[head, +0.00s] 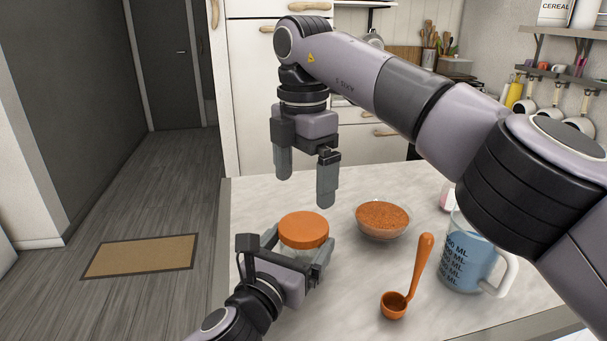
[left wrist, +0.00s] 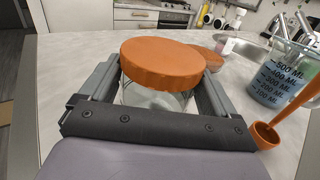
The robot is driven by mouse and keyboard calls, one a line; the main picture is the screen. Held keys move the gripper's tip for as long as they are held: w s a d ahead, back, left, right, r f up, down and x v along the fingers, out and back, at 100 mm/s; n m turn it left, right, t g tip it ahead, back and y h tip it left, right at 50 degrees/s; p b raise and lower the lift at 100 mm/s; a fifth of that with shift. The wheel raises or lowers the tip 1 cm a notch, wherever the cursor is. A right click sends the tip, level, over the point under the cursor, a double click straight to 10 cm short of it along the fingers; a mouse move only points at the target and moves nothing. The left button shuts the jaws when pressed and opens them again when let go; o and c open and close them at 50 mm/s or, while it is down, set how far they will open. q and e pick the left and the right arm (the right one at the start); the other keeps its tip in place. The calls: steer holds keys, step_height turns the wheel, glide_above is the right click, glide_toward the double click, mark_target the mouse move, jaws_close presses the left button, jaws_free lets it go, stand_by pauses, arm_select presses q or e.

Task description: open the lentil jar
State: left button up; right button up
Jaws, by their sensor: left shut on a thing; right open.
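The jar has an orange-brown lid (head: 304,230) that sits on top of its clear glass body (left wrist: 152,99). It stands upright on the counter near the left edge. My left gripper (head: 297,258) is shut on the jar's body below the lid, with one finger on each side. The lid also shows in the left wrist view (left wrist: 163,65). My right gripper (head: 305,185) is open and empty, pointing down above the lid and apart from it. Much of the jar's body is hidden by the left gripper in the head view.
A glass bowl of red-brown lentils (head: 382,219) stands right of the jar. An orange ladle-like scoop (head: 394,305) and a measuring cup of blue liquid (head: 468,262) stand farther right. The pale counter (head: 345,300) is clear in front.

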mark_target(303, 225)
steer(key=m, duration=0.9)
steer(key=shift+m, duration=0.3)
steer(key=shift+f, duration=4.05)
steer(key=c, duration=0.9)
steer(key=shift+n, duration=1.6)
steer(key=o, duration=0.9)
steer(key=shift+r, duration=0.1)
